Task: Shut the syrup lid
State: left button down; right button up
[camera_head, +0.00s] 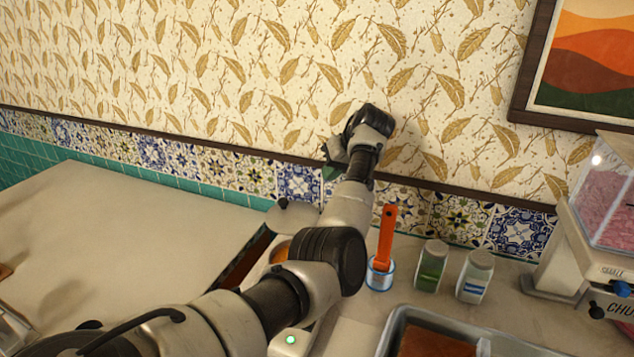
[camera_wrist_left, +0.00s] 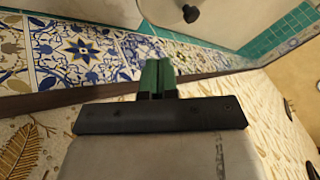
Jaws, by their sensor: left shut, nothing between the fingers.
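A grey round lid (camera_head: 293,214) with a small knob stands up at the back of the counter, left of my left arm. Just below it, an orange-brown surface (camera_head: 281,251) shows beside my arm; this looks like the open syrup container, mostly hidden by the arm. My left gripper (camera_head: 331,171) is up near the tiled wall, right of and above the lid, and apart from it. Its green fingertips (camera_wrist_left: 157,76) are shut and empty in the left wrist view. A grey surface with a black knob (camera_wrist_left: 190,13), apparently the lid, shows beyond them. My right gripper is out of view.
An orange-handled tool (camera_head: 387,238) stands in a blue-and-white cup (camera_head: 380,275). A green jar (camera_head: 431,266) and a white-and-blue jar (camera_head: 475,277) stand beside it. A metal tray (camera_head: 393,325) and a clear-topped dispenser (camera_head: 607,195) are right. The left counter (camera_head: 130,240) is largely clear.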

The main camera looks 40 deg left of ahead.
aim_at(297, 208)
pick_arm(q)
jog(key=p+x, duration=0.1)
jog(key=x, duration=0.8)
jog(key=shift+a, duration=0.2)
jog(key=shift+s+a+p, duration=0.25)
jog(key=shift+s+p, duration=0.2)
jog(key=shift+s, duration=0.05)
jog(key=shift+s+a+p, duration=0.3)
jog(key=shift+s+p, duration=0.15)
jog(key=shift+s, duration=0.05)
jog(key=shift+s+a, duration=0.25)
jog(key=shift+s, duration=0.05)
jog(key=shift+s+a+f, duration=0.15)
jog(key=shift+s, duration=0.1)
jog(key=shift+a+f, duration=0.1)
jog(key=shift+a, duration=0.05)
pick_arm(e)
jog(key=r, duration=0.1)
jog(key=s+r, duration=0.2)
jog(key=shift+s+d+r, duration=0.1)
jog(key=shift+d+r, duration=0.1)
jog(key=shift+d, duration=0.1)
pick_arm(q)
jog(key=shift+s+p, duration=0.1)
jog(key=shift+p, duration=0.2)
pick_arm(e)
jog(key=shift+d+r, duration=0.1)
